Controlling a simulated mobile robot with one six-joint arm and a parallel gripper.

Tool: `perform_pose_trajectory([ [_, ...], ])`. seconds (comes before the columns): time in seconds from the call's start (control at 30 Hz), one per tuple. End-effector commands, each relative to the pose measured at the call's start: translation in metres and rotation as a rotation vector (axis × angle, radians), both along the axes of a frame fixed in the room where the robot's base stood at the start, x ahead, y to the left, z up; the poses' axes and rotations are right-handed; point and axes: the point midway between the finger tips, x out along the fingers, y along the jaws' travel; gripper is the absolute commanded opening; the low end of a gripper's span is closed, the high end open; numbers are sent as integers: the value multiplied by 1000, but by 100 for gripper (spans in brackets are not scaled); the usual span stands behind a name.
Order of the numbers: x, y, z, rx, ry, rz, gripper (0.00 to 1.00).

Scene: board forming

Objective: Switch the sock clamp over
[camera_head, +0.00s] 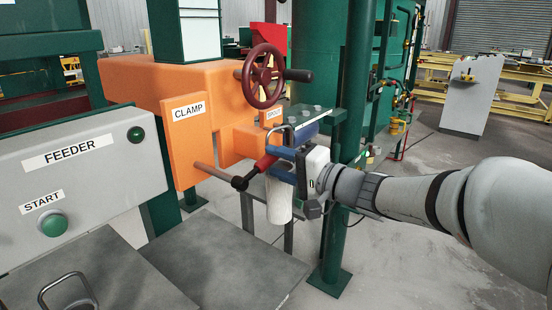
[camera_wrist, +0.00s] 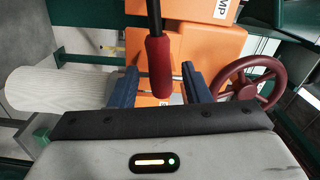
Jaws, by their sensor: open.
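The clamp lever has a red grip (camera_head: 266,162) on a dark rod, beside the orange housing (camera_head: 150,88) with its CLAMP label. My gripper (camera_head: 272,166) is at the lever, its blue fingers spread. In the wrist view the red grip (camera_wrist: 158,68) lies between the two fingers of my gripper (camera_wrist: 159,80), with gaps on both sides, so the fingers are not closed on it. A white ribbed cylinder, perhaps the sock (camera_head: 279,200), hangs below my gripper; it also shows at the left of the wrist view (camera_wrist: 58,88).
A dark red handwheel (camera_head: 264,75) stands just above the lever and near my gripper in the wrist view (camera_wrist: 246,82). A green column (camera_head: 337,220) rises close behind. The grey FEEDER panel (camera_head: 85,185) with a green START button is at the left.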

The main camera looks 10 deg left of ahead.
Motion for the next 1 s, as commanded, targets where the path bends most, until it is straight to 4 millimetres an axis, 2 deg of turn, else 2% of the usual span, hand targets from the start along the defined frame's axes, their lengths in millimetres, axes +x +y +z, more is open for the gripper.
perform_pose_trajectory([
  [0.1,6,16,1,0,2,3,43],
  [0.2,10,24,0,0,2,1,43],
  [0.53,11,27,0,0,1,-1,43],
  [1.0,12,27,0,0,1,-2,5],
])
